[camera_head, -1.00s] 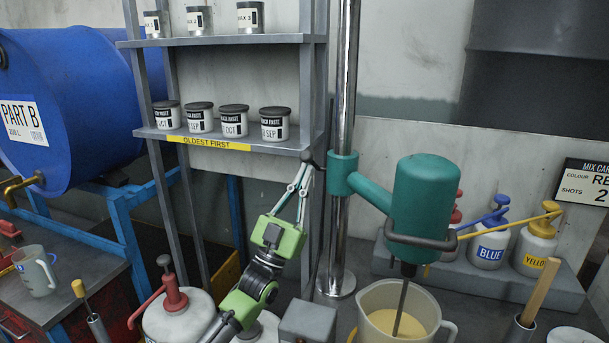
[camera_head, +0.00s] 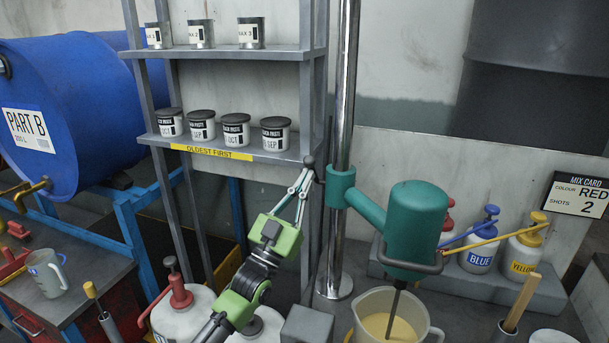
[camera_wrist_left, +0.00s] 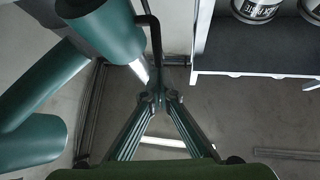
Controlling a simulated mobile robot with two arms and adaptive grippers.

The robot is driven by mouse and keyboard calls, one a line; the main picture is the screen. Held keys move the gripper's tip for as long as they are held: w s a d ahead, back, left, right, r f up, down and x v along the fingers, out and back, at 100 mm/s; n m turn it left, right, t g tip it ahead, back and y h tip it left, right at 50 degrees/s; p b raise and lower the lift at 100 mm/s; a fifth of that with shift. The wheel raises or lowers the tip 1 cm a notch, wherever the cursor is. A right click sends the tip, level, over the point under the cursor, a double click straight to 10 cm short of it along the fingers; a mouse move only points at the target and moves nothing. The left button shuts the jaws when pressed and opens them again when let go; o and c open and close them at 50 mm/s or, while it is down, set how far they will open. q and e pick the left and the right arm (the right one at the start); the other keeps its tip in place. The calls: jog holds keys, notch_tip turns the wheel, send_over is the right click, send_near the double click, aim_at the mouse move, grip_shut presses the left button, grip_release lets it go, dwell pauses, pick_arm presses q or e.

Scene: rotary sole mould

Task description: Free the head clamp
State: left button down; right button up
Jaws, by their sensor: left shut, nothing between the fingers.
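The head clamp is a black lever with a ball end (camera_head: 309,160) on the teal collar (camera_head: 341,186) around the chrome pole. In the head view the lever rises to the left from the collar. In the left wrist view it is a bent black rod (camera_wrist_left: 155,35). The teal mixer head (camera_head: 416,225) hangs from the collar's arm over a pitcher (camera_head: 372,303). My left gripper (camera_head: 306,175) is shut and empty, its fingertips close beside the lever below the ball. Its tips (camera_wrist_left: 159,97) meet below the rod in the wrist view; contact cannot be told. My right gripper is not in view.
A grey shelf rack (camera_head: 268,154) with paste jars stands close left of the lever. White pump bottles (camera_head: 478,258) are at the right. A red-pump container (camera_head: 190,310) stands below my left arm. A blue drum (camera_head: 70,110) is at the left.

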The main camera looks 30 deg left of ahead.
pick_arm(q)
jog(key=shift+w+a+r, duration=0.15)
jog(key=shift+w+r, duration=0.4)
jog(key=shift+r, duration=0.2)
jog(key=shift+w+r, duration=0.1)
jog(key=shift+r, duration=0.05)
